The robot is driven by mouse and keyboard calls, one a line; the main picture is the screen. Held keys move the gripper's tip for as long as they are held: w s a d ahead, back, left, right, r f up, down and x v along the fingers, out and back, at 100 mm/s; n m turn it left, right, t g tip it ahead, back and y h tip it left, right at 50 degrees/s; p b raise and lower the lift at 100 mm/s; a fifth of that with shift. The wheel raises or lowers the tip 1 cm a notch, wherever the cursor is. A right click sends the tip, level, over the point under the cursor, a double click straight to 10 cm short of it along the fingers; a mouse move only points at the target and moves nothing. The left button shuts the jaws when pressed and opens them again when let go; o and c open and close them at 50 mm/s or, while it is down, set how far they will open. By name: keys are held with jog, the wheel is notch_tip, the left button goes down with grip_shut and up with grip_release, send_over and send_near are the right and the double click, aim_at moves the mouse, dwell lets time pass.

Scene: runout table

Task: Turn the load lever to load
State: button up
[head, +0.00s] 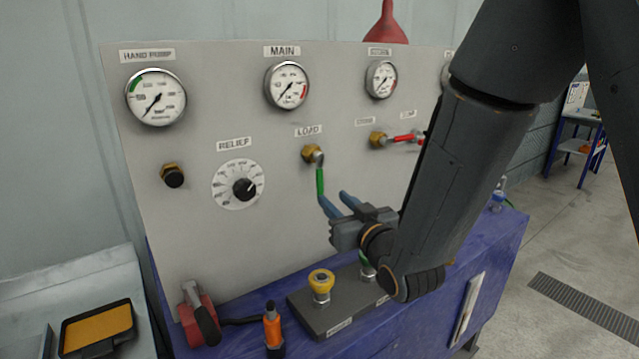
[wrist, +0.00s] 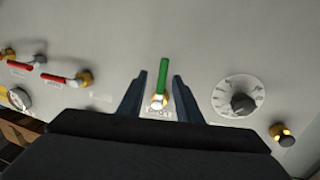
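The load lever (head: 320,180) is a green handle on a brass valve under the LOAD label (head: 308,131), on the grey panel. In the head view it hangs down from the valve. My gripper (head: 335,203) is at the lever's lower end in that view, its blue-grey fingers pointing at the panel. In the wrist view the green lever (wrist: 163,78) stands between the two fingers of my gripper (wrist: 160,76), with a gap on each side. The fingers are open around it and do not appear to touch it. My arm hides the panel's right part.
The relief dial (head: 239,184) is left of the lever. Red-handled valves (head: 404,138) are to its right. Below, a block with a yellow-topped fitting (head: 321,283), an orange-handled tool (head: 272,326) and a red hand pump (head: 195,312) stand on the blue bench (head: 420,318).

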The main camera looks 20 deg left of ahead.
aim_at(321, 188)
jog(key=shift+w+a+r, duration=0.25)
jog(key=shift+a+r, duration=0.1)
jog(key=shift+a, duration=0.25)
jog(key=p+x, duration=0.3)
jog(key=x, duration=0.3)
jog(key=shift+w+a, duration=0.25)
jog(key=shift+w, duration=0.1)
grip_shut()
